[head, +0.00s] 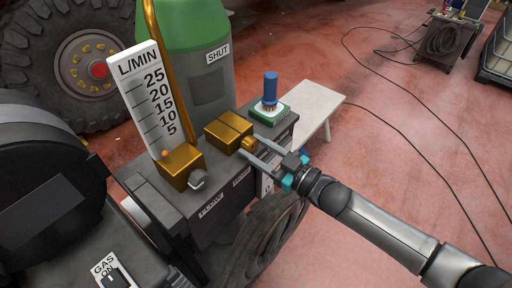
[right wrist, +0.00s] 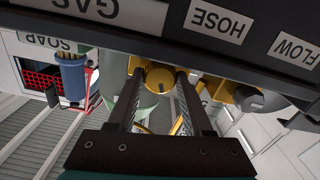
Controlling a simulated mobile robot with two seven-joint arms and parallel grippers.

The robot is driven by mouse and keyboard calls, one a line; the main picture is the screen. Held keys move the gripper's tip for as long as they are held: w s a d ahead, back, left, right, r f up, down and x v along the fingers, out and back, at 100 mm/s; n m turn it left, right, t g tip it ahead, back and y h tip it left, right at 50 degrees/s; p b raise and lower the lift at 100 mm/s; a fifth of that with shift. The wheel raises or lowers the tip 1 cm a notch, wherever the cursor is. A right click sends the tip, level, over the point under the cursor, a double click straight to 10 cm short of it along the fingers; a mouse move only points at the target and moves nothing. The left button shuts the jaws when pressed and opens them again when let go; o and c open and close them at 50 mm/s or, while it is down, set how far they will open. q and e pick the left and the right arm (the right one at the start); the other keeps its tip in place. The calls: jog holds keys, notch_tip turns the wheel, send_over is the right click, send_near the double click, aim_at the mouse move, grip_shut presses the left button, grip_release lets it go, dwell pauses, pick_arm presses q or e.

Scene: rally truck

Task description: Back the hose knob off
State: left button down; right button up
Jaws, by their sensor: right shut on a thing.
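The brass hose knob (head: 248,144) sticks out from the front of a brass block (head: 228,130) on top of the dark cart. My right gripper (head: 250,146) reaches in from the right and is shut on this knob, one finger on each side. In the right wrist view the round knob (right wrist: 160,76) sits between the two dark fingers (right wrist: 158,88). The HOSE label (right wrist: 218,23) shows upside down there, and in the head view (head: 241,177) it is on the cart's front edge. My left gripper is not in view.
A flow gauge (head: 143,98) stands on a brass block with a grey knob (head: 198,179), its orange ball (head: 165,153) below the 5 mark. A blue-handled part (head: 270,88) stands behind. A white table (head: 318,100) is behind right.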

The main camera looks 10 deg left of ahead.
grip_shut()
jog(key=shift+n, duration=1.5)
jog(key=o, duration=1.2)
grip_release()
jog(key=b+v, duration=0.1)
jog(key=v, duration=1.4)
jog(key=shift+s, duration=0.15)
